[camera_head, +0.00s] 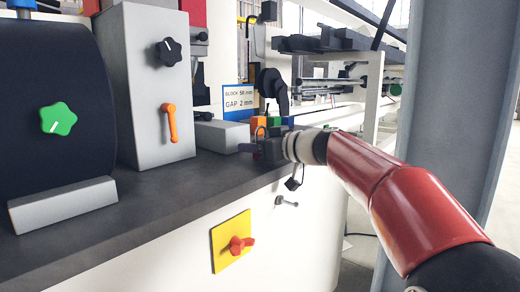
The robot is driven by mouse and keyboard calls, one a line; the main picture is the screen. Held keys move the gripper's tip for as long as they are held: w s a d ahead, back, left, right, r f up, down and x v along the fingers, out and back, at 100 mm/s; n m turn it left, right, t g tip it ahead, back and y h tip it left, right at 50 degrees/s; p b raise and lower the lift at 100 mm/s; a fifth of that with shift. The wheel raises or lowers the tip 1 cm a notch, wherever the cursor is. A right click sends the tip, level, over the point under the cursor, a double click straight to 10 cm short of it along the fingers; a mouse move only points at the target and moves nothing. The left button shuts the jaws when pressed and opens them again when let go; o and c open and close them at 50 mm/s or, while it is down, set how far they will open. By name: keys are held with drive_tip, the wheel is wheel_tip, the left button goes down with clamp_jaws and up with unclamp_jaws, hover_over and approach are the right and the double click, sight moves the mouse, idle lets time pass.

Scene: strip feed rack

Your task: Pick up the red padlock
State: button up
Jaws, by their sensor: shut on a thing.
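My gripper (250,149) is at the back end of the dark counter, reaching in from the right. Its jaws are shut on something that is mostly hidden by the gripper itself. A small orange-red arch (261,130) shows just above the jaws and looks like a shackle. I cannot make out the body of the red padlock.
The dark counter (150,205) is clear in front. A grey housing (150,90) with an orange lever and a black drum (50,90) stand at left. A red knob on a yellow plate (238,227) is on the white front. A grey column (450,100) rises behind my arm.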

drive_tip(key=shift+r, duration=0.1)
wheel_tip(320, 180, up, 20)
drive_tip(key=p, duration=0.7)
drive_tip(key=shift+p, duration=0.35)
